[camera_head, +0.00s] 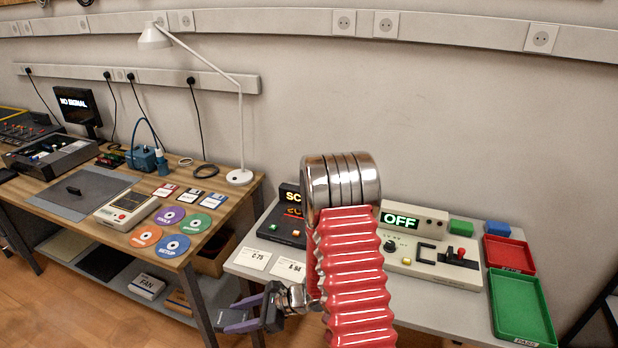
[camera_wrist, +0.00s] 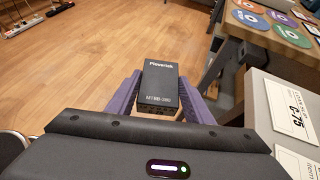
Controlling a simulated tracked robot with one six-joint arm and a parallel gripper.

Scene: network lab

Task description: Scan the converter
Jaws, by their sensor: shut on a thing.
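The converter (camera_wrist: 159,84) is a small black box with white lettering that reads "Plovertek". In the wrist view it sits between the two purple fingers of my gripper (camera_wrist: 158,92), which is shut on it. Its lettered face points toward the camera. In the head view my gripper (camera_head: 236,316) is low, in front of the right table's left edge; the converter is hard to make out there. A dark scanner unit (camera_head: 283,228) with a lit sign starting "SC" stands on the right table, partly hidden behind my red arm.
The right table (camera_head: 240,259) also holds label cards (camera_head: 253,258), a beige test unit (camera_head: 434,262) showing "OFF", a red tray (camera_head: 509,254) and a green tray (camera_head: 522,306). A wooden desk (camera_head: 120,190) with discs and a lamp stands left. The floor below my gripper is open.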

